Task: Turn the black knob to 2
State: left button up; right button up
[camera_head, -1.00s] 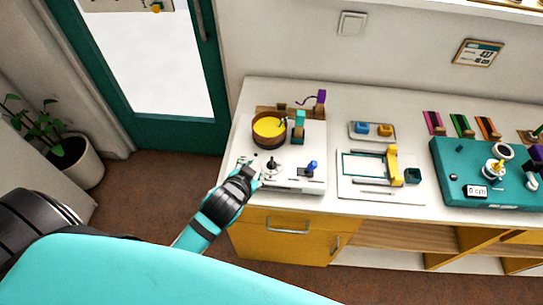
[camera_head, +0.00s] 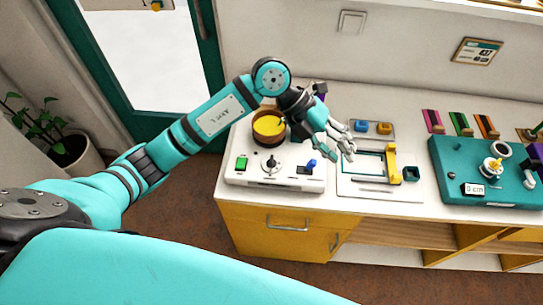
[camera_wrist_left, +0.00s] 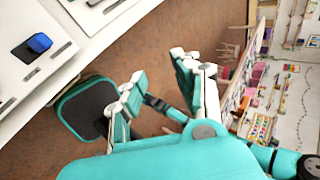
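The black knob (camera_head: 270,164) stands upright on the front of a white machine (camera_head: 247,180) on the counter, between a green button (camera_head: 241,163) and a blue-handled lever (camera_head: 311,164). The dial marks around the knob are too small to read. My left gripper (camera_head: 345,143) is to the right of the knob and apart from it, in front of the white frame board in the picture. In the left wrist view its fingers (camera_wrist_left: 158,66) are spread with nothing between them. My right gripper is not seen.
The wooden bowl with yellow contents (camera_head: 268,128) sits behind the knob, partly near my left forearm. The white frame board (camera_head: 352,188) with a yellow bar (camera_head: 393,163) lies to the right. A teal board (camera_head: 470,152) is farther right. The counter's front strip is clear.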

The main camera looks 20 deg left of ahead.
pick_arm(q)
jog(key=w+a+f+n+y, duration=0.1)
jog(key=w+a+f+y, duration=0.15)
jog(key=a+y, duration=0.55)
jog(key=n+y, duration=0.1)
jog(key=n, duration=0.1)
send_near(271, 160)
jog(key=f+p, duration=0.1)
jog(key=f, duration=0.3)
jog(key=f+p, duration=0.2)
jog(key=f, duration=0.3)
jog(key=shift+s+d+p, duration=0.1)
jog(key=shift+d+p, duration=0.1)
jog(key=shift+p, duration=0.1)
grip_shut()
